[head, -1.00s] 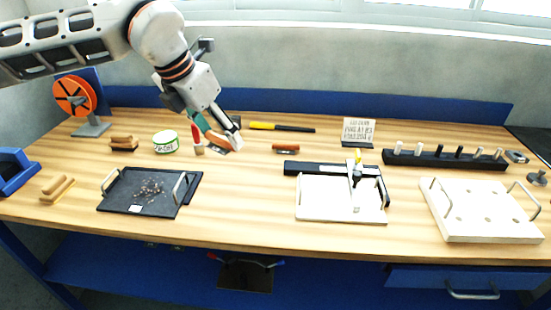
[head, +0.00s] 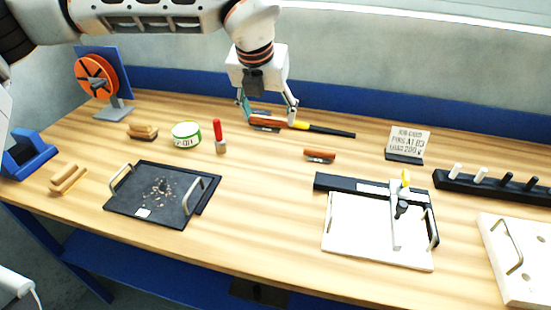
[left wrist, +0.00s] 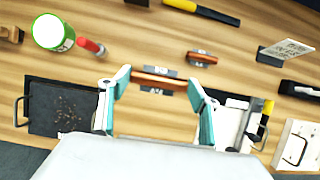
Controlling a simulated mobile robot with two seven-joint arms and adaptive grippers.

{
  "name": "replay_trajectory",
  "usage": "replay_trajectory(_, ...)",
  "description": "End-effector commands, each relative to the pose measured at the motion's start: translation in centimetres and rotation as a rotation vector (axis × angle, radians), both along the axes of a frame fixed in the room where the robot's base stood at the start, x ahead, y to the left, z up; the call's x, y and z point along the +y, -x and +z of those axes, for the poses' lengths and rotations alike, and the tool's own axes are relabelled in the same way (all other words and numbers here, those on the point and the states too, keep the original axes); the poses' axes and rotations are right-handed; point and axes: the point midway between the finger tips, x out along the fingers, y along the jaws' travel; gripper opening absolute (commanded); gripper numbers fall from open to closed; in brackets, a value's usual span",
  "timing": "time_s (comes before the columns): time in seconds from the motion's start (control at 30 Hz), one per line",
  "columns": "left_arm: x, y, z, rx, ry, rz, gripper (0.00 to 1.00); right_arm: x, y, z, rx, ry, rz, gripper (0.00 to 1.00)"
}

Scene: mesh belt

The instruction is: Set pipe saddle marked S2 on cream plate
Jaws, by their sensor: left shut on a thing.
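My left gripper (head: 268,116) is shut on an orange-brown pipe saddle (head: 265,123) with a grey base, held across its fingertips. In the left wrist view the held saddle (left wrist: 155,79) spans the two teal fingers; its small mark is too blurred to read surely. A second saddle (head: 320,155) lies on the table to the right and also shows in the left wrist view (left wrist: 201,57). Part of another saddle (left wrist: 137,2) shows at that view's top edge. The cream plate (head: 370,240) lies right of centre with handles and a black-and-grey clamp over it. My right gripper is not in view.
A dark tray (head: 130,200) with loose bits lies left. A green-white tin (head: 186,135), a red-handled tool (head: 218,135) and a yellow-black tool (head: 325,130) stand or lie behind. A sign (head: 408,142), a peg rack (head: 490,187) and a cream holed block (head: 520,265) are right.

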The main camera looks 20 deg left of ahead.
Motion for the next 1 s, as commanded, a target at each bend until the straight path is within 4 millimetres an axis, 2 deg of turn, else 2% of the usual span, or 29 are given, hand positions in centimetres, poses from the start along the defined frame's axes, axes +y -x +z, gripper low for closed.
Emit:
replay_trajectory(0.03,0.0,0.0,-1.4,0.003,-0.002,-0.001,0.36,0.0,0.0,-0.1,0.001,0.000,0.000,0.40)
replay_trajectory(0.2,0.0,0.1,-5.5,0.003,-0.001,-0.003,0.36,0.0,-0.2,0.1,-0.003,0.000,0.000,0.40)
replay_trajectory(0.33,0.0,0.0,-7.8,0.002,0.000,-0.001,0.36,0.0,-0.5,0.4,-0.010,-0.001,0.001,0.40)
replay_trajectory(0.63,0.0,0.0,-10.0,0.000,0.000,-0.001,0.36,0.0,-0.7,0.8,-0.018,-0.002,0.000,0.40)
replay_trajectory(0.87,0.0,0.0,-13.2,0.001,-0.001,-0.002,0.36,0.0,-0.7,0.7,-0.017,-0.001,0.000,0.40)
replay_trajectory(1.0,-0.1,-0.1,-13.5,-0.003,0.000,-0.001,0.36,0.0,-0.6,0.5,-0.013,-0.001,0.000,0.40)
